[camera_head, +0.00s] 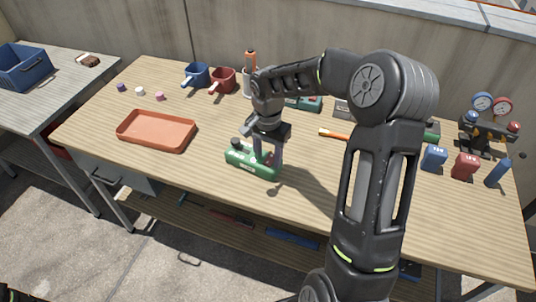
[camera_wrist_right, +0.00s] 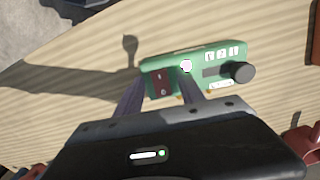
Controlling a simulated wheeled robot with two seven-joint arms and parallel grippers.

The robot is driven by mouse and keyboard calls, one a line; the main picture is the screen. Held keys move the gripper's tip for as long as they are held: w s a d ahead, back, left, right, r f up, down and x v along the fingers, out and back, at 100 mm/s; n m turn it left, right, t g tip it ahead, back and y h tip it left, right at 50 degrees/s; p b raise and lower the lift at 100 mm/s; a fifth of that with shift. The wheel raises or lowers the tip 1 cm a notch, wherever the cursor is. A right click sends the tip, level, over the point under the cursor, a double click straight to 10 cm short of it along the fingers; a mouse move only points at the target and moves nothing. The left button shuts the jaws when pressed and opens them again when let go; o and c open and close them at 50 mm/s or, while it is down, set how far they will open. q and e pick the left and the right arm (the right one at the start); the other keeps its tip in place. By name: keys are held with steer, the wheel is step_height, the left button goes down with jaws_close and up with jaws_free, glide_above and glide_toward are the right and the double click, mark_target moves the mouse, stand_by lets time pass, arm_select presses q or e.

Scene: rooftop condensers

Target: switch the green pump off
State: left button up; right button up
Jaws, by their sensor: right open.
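The green pump (camera_head: 240,158) stands on the wooden workbench (camera_head: 210,205), right of the orange tray. In the right wrist view the pump (camera_wrist_right: 205,55) shows a dark red rocker switch (camera_wrist_right: 160,83), a round white light or button (camera_wrist_right: 186,65), small labels and a black knob (camera_wrist_right: 243,72). My right gripper (camera_head: 267,157) is open, pointing down over the pump. In the wrist view its fingers (camera_wrist_right: 160,90) lie on either side of the switch, with nothing held. I cannot tell whether they touch the pump, or which way the switch is set.
The orange tray (camera_head: 155,147) lies left of the pump. Blue (camera_head: 434,158) and red (camera_head: 465,166) blocks and a gauge set (camera_head: 487,135) are at right. The bench front left of the pump is clear.

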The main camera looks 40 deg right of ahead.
jaws_close()
stand_by(0.3)
steer(key=p, duration=0.1)
steer(key=y+p, duration=0.1)
steer(key=p, duration=0.1)
steer(key=shift+w+d+r+g, duration=0.1)
steer(key=shift+d+r+g, duration=0.15)
steer(key=shift+r+g, duration=0.15)
steer(key=shift+w+d+f+g+y+p, duration=0.1)
steer(key=shift+g+y+p, duration=0.05)
steer(key=shift+y+p, duration=0.2)
steer(key=shift+d+f+g+y+p, duration=0.1)
steer(key=shift+g+y+p, duration=0.1)
steer(key=shift+y, duration=0.25)
steer(key=shift+a+f, duration=0.1)
jaws_free()
